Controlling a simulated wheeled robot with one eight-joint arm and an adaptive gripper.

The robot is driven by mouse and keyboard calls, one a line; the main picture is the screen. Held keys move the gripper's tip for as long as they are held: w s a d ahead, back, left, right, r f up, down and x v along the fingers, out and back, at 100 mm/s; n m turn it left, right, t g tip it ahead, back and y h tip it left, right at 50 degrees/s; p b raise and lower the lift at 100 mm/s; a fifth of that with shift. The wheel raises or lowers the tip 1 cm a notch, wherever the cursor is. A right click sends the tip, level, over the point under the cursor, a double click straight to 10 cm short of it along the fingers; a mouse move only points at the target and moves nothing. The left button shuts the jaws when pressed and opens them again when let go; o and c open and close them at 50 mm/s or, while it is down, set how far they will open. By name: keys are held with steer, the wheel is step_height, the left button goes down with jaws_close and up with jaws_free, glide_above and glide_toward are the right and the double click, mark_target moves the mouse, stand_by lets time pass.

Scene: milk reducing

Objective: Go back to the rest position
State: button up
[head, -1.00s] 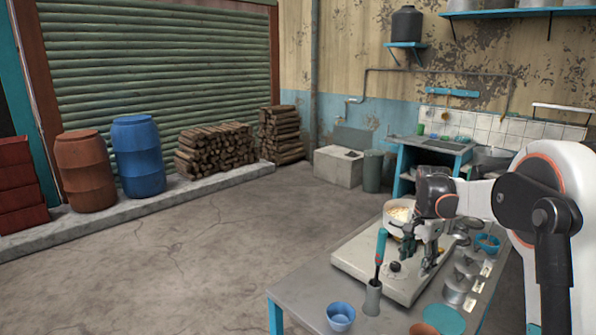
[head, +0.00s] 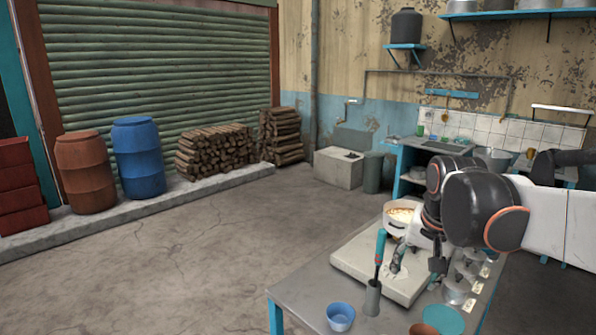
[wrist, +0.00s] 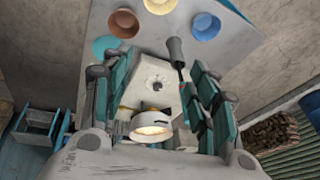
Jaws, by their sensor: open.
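My gripper (head: 420,260) hangs above the right side of the stove on the work table; in the wrist view (wrist: 155,92) its two teal-padded fingers are wide apart with nothing held between them. The pale stove (head: 352,258) lies under and left of it. A pot (head: 390,232) with pale yellowish contents sits at the stove's back, partly hidden by my arm. The pot also shows in the wrist view (wrist: 152,122), between the fingers in the picture.
The grey table (head: 295,302) carries a metal holder (head: 372,300) with an upright teal-handled utensil (head: 379,248), a blue bowl (head: 340,314) and a teal round item (head: 443,319). Small metal vessels (head: 456,292) stand right of the stove. Open floor (head: 170,265) lies left.

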steer(key=s+a+f+n+t, duration=0.1)
steer(key=s+a+f+n, duration=0.1)
steer(key=s, duration=0.6)
steer(key=s+a+f+n+t, duration=0.2)
steer(key=s+a+n, duration=0.1)
steer(key=s, duration=0.6)
steer(key=shift+s+f+n, duration=0.15)
steer(key=shift+n, duration=0.55)
